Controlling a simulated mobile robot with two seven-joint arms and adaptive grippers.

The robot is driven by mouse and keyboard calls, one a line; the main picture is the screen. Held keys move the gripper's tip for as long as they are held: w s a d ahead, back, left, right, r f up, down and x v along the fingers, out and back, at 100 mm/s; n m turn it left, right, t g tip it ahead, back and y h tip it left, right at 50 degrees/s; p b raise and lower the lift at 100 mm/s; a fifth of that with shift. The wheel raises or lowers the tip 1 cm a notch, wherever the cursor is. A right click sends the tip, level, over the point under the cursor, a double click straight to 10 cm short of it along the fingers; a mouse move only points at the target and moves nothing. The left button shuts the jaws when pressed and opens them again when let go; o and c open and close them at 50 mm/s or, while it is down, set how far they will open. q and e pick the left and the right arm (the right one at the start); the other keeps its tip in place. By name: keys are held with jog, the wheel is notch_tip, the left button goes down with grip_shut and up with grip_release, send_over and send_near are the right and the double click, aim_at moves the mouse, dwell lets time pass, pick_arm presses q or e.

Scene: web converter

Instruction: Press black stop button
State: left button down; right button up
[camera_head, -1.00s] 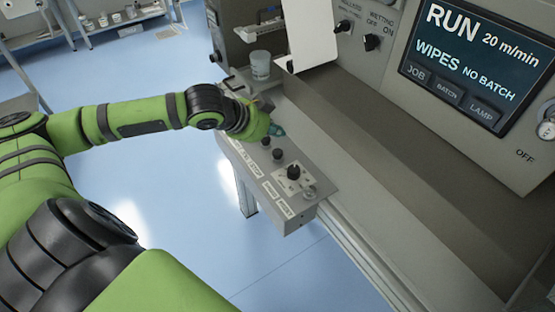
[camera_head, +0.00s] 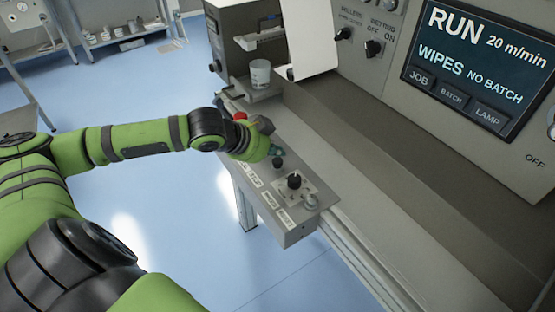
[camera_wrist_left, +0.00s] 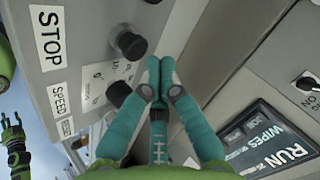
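The black stop button (camera_head: 278,162) stands up from the grey control box (camera_head: 300,232), beside the STOP label. It also shows in the left wrist view (camera_wrist_left: 130,43), left of my fingertips. My left gripper (camera_head: 275,150) is just behind the button in the head view. In the left wrist view its teal fingers (camera_wrist_left: 157,72) are together and hold nothing. A gap shows in the picture between fingertips and button; the exact depth is unclear. My right gripper (camera_wrist_left: 12,125) shows small at the left edge of the wrist view, fingers apart.
A black speed knob (camera_head: 294,181) and a metal knob (camera_head: 310,201) sit nearer on the box. A red button (camera_head: 240,116) is at its far end. A cup (camera_head: 260,73) stands behind. The machine's screen (camera_head: 475,65) reads RUN. Blue floor lies left.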

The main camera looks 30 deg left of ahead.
aim_at(276, 163)
dwell(0.8)
pick_arm(q)
jog(key=shift+f, duration=1)
dwell(0.8)
jog(key=shift+r+p, duration=1)
jog(key=shift+p, duration=0.25)
notch_tip(276, 163, up, 5)
jog(key=p, duration=0.6)
jog(key=shift+r, duration=0.1)
